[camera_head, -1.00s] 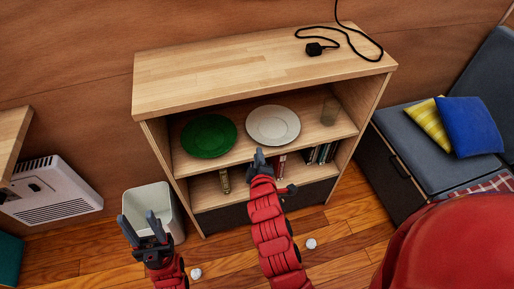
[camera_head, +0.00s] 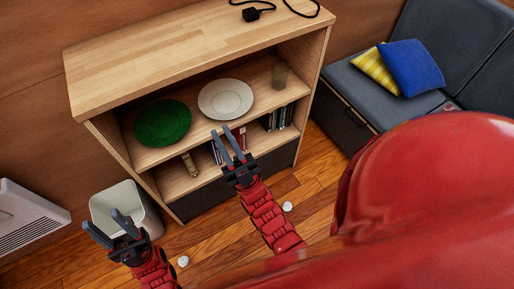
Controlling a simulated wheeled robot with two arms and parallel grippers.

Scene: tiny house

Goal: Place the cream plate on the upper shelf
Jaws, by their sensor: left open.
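The cream plate (camera_head: 226,84) lies flat on the upper shelf (camera_head: 188,98) of the wooden shelf unit, right of a green plate (camera_head: 162,123). My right gripper (camera_head: 220,131) is open and empty, in front of the shelf unit. Its fingertips point toward the shelf and appear just below the cream plate in the picture, apart from it. My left gripper (camera_head: 103,219) is open and empty, lower left, in front of a pale bin.
Books (camera_head: 281,117) and a small jar (camera_head: 189,165) are on the lower shelf. The pale bin (camera_head: 122,200) stands left of the unit. A cushioned bench (camera_head: 385,100) is at right. Small white objects (camera_head: 287,206) lie on the floor.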

